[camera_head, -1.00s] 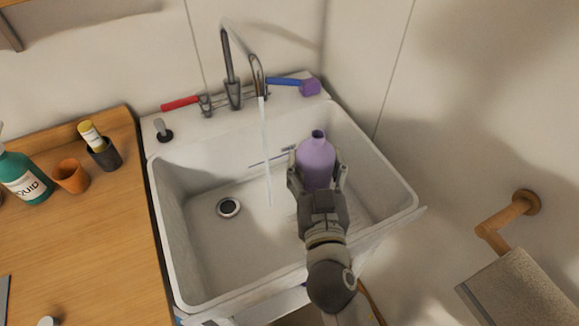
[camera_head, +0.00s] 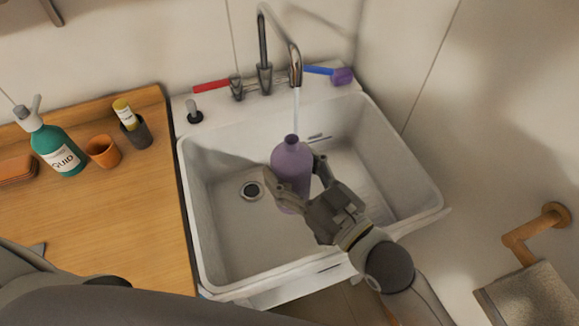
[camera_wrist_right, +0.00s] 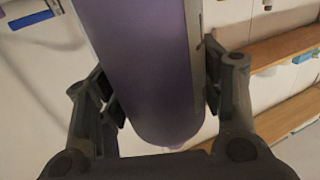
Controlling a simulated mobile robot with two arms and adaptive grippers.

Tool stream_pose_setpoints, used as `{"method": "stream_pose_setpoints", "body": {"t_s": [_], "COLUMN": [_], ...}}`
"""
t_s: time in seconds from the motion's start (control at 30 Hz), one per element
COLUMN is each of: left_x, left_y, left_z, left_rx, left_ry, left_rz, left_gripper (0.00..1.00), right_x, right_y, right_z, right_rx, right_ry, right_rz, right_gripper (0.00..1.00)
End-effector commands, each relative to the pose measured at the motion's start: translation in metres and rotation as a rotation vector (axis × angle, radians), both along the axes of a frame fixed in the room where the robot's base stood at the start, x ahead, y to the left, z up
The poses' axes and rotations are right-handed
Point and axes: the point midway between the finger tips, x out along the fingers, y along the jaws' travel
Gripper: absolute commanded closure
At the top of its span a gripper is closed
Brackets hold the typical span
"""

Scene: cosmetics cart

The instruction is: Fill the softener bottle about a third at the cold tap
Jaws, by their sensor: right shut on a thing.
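The purple softener bottle (camera_head: 291,165) stands upright over the white sink (camera_head: 236,232), its uncapped neck under the tap spout (camera_head: 296,70). A thin water stream (camera_head: 296,112) runs from the spout down to the bottle's mouth; whether all of it enters is unclear. The water level inside is hidden. My right gripper (camera_head: 294,178) is shut around the bottle's body from the front. In the right wrist view, its fingers press both sides of the bottle (camera_wrist_right: 150,70). The blue cold lever (camera_head: 318,70) is at the tap's right. My left gripper is not visible.
A red lever (camera_head: 210,86) is at the tap's left. A purple cap-like piece (camera_head: 342,76) is at the blue lever's end. The wooden counter (camera_head: 110,215) holds a green pump bottle (camera_head: 58,150), an orange cup (camera_head: 102,152) and a dark cup (camera_head: 138,135). A towel (camera_head: 530,298) hangs at right.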

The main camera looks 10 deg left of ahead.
Motion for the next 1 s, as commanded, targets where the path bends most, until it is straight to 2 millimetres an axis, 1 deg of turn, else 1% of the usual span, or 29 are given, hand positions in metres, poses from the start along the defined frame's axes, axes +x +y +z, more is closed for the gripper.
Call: {"method": "stream_pose_setpoints", "body": {"t_s": [0.17,0.33,1.0], "left_x": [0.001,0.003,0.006], "left_y": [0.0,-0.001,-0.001], "left_z": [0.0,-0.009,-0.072], "left_rx": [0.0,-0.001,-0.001], "left_ry": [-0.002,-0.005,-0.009], "left_rz": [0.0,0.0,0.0], "left_gripper": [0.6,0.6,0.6], "right_x": [-0.005,0.002,0.074], "right_y": [0.003,0.005,0.015], "right_z": [0.002,-0.004,-0.039], "right_rx": [0.007,0.008,0.008], "right_ry": [-0.002,-0.002,-0.001], "right_rz": [0.041,0.044,0.043], "right_gripper": [0.62,0.62,0.62]}}
